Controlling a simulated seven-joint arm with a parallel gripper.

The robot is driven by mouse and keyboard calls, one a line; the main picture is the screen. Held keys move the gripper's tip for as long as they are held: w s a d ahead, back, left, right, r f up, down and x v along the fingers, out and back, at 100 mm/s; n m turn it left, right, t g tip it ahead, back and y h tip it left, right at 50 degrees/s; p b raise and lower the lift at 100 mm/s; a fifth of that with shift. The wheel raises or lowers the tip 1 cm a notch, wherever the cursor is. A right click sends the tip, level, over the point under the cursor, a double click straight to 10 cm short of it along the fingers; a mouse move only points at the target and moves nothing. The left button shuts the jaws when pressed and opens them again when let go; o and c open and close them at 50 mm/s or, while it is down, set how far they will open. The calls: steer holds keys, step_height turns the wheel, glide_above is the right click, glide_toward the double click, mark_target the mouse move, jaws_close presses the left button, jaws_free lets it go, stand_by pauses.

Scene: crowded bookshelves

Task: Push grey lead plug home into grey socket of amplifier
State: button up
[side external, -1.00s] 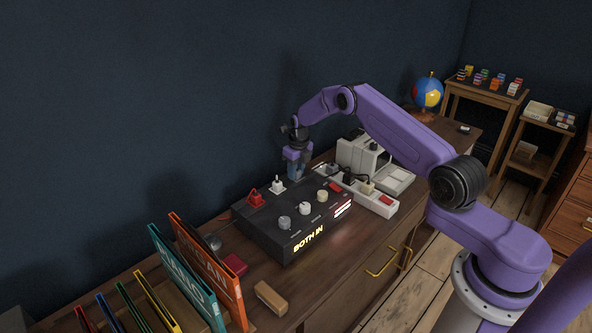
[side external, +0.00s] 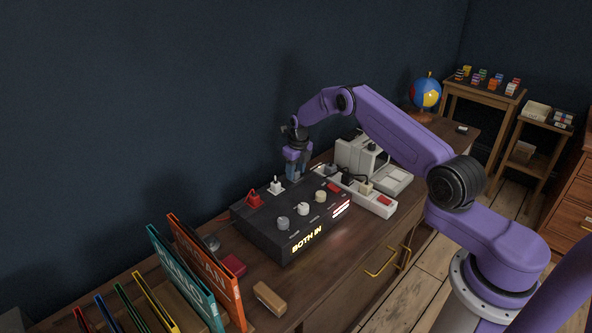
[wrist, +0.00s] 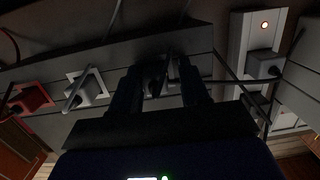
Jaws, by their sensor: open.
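My gripper (side external: 294,174) is low over the rear right of the amplifier, pointing down. In the wrist view its open fingers (wrist: 160,88) straddle a dark and grey shape, apparently the grey plug at its socket. Shadow and fingers hide how deep it sits.
A white power strip (side external: 381,204) with plugs and a red switch lies right of the amplifier, beside a pale device (side external: 355,156). Upright books (side external: 205,272), a wooden block (side external: 269,298) and a dark red box (side external: 233,265) are at front left. The wall is close behind.

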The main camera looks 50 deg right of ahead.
mark_target(297, 172)
steer(key=shift+s+a+f, duration=0.1)
steer(key=shift+a+f, duration=0.5)
steer(key=shift+a, duration=0.15)
step_height(297, 172, up, 13)
steer(key=s, duration=0.1)
steer(key=s+a+r+n, duration=0.3)
steer(key=a+r+n, duration=0.1)
steer(key=a+n, duration=0.25)
steer(key=s+a+r+n, duration=0.2)
steer(key=a+r+n, duration=0.1)
steer(key=a+n, duration=0.3)
steer(key=s+a+r+n, duration=0.5)
steer(key=s+a+n, duration=0.5)
steer(key=s+n, duration=0.15)
steer(key=s+a+r+n+g, duration=0.1)
steer(key=s+a+r+n, duration=0.1)
steer(key=s+n, duration=1.35)
steer(key=s+d+n, duration=0.2)
steer(key=s+n, duration=0.2)
steer(key=s, duration=0.4)
steer(key=s+d+n, duration=0.3)
steer(key=s+n, duration=0.2)
steer(key=s, duration=0.2)
steer(key=shift+s+f+y, duration=0.3)
steer(key=shift+s+f, duration=0.1)
steer(key=shift+f, duration=0.05)
